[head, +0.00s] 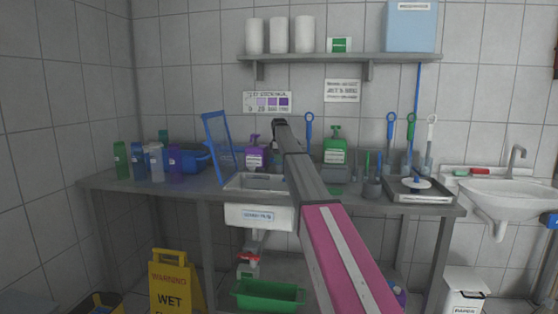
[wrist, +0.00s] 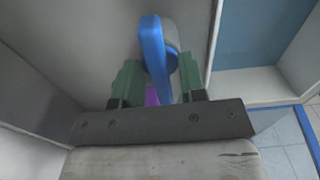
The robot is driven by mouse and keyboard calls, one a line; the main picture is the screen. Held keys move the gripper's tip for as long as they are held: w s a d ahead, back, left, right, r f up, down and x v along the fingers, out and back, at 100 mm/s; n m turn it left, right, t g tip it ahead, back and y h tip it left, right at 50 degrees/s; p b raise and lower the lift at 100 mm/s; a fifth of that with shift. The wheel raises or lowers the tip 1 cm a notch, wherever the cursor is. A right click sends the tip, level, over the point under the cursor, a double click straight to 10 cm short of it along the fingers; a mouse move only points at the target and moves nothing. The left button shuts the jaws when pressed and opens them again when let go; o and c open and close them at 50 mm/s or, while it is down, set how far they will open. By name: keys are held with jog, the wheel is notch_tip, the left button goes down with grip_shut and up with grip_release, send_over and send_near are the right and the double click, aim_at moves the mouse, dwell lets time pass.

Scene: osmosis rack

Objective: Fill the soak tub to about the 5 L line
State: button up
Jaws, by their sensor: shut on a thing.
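My gripper (wrist: 158,80) has its two green fingers on either side of a blue lever-like handle (wrist: 153,50), shut on it. The handle joins a grey rounded cylinder (wrist: 172,34). In the head view my arm reaches over the sink basin (head: 244,182) on the bench, and its end (head: 279,124) is near the back wall; the fingers and the handle are hidden there. I cannot tell for sure which container is the soak tub: a blue tub (head: 196,157) sits on the bench at left and a green tub (head: 270,294) below the sink. No water or 5 L line can be made out.
Several coloured bottles (head: 155,162) stand at the bench's left. A blue frame (head: 217,147), a purple bottle (head: 255,155) and a green bottle (head: 335,149) are near the arm. A tray (head: 418,195) lies at right. A yellow wet-floor sign (head: 174,282) stands below.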

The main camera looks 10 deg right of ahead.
jog(key=o, duration=0.5)
jog(key=shift+o, duration=0.2)
jog(key=shift+r, duration=0.1)
notch_tip(320, 180, up, 11)
jog(key=shift+f, duration=0.2)
